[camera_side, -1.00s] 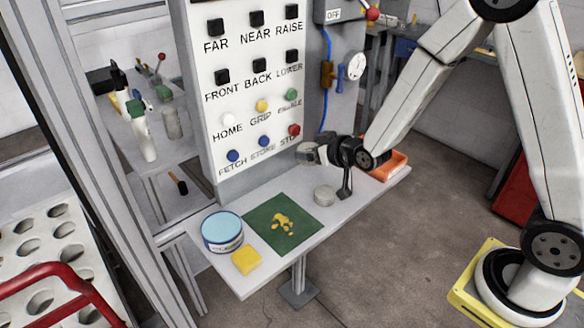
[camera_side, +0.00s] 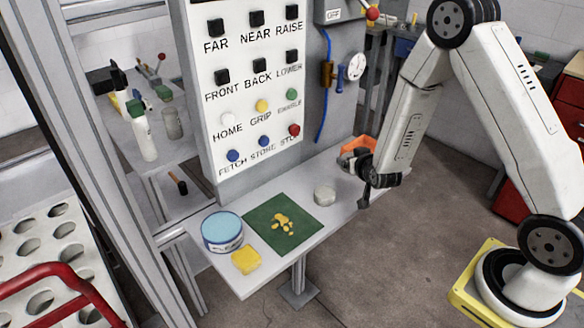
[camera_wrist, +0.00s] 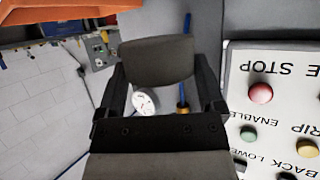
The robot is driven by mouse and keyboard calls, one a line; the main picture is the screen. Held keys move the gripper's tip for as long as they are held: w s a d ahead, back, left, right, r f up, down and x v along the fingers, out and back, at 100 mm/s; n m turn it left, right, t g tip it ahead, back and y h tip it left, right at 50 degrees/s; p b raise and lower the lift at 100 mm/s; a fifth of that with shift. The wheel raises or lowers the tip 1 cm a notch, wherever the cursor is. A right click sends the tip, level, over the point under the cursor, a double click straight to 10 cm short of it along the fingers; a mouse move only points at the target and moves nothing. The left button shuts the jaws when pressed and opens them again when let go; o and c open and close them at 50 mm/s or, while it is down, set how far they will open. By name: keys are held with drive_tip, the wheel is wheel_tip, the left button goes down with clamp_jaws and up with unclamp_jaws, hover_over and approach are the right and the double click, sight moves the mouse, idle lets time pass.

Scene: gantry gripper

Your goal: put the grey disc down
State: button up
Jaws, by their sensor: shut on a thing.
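My gripper (camera_side: 356,166) is shut on the grey disc (camera_wrist: 157,62), which shows dark between the two fingers in the wrist view. In the side view, gripper and disc are held above the right part of the shelf, in front of an orange tray (camera_side: 362,143). The disc is hard to make out there against the gripper. A pale grey round piece (camera_side: 325,195) rests on the shelf (camera_side: 305,250) to the lower left of my gripper, apart from it.
A green mat (camera_side: 265,235) with yellow bits, a blue-lidded tin (camera_side: 222,230) and a yellow sponge (camera_side: 246,261) occupy the left of the shelf. The button panel (camera_side: 250,95) rises behind it. A little bare shelf lies around the pale round piece.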

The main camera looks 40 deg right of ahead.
drive_tip(key=shift+f, duration=0.15)
hover_over(348, 191)
drive_tip(key=shift+f, duration=2.05)
drive_tip(key=shift+f, duration=0.1)
drive_tip(key=shift+s+f, duration=0.1)
drive_tip(key=shift+f, duration=1.6)
drive_tip(key=shift+f, duration=0.1)
drive_tip(key=o, duration=1.2)
drive_tip(key=shift+c, duration=0.2)
drive_tip(key=shift+s+a+r, duration=0.25)
drive_tip(key=shift+s+r, duration=0.05)
drive_tip(key=shift+s, duration=0.05)
drive_tip(key=v, duration=1.1)
